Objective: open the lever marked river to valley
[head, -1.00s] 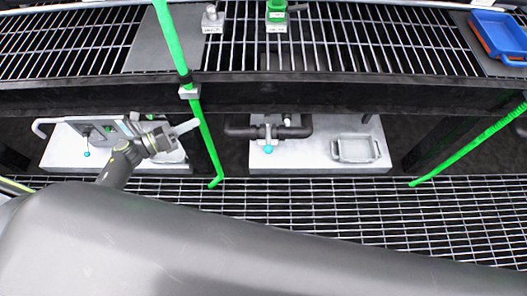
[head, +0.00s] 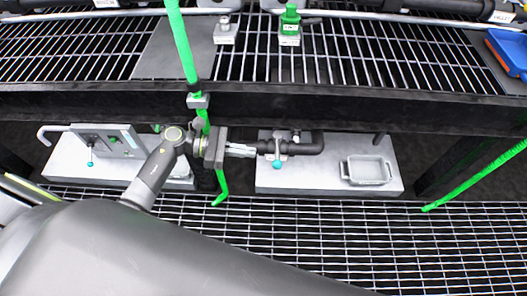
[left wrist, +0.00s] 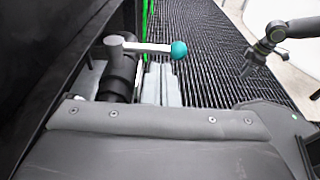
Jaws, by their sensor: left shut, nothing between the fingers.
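A grey lever (head: 278,148) with a teal knob sits on a black pipe (head: 305,147) above the middle white base. It also shows in the left wrist view, where its handle (left wrist: 147,47) reaches right to the teal knob (left wrist: 179,49). My left gripper (head: 250,150) is shut and empty, its fingertips pointing right, just left of the lever. In the left wrist view its fingers (left wrist: 160,85) lie below the handle in the picture; contact cannot be told. Another teal-tipped lever (head: 90,153) is on the left panel. No marking is readable on either lever. My right gripper (left wrist: 247,69) appears small and unclear.
A dark beam (head: 330,115) runs above the bases. A green post (head: 190,60) passes behind my left wrist. A grey tray (head: 367,171) sits right of the pipe. Tagged fittings (head: 290,30) and a blue bin (head: 510,50) are on the upper grating.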

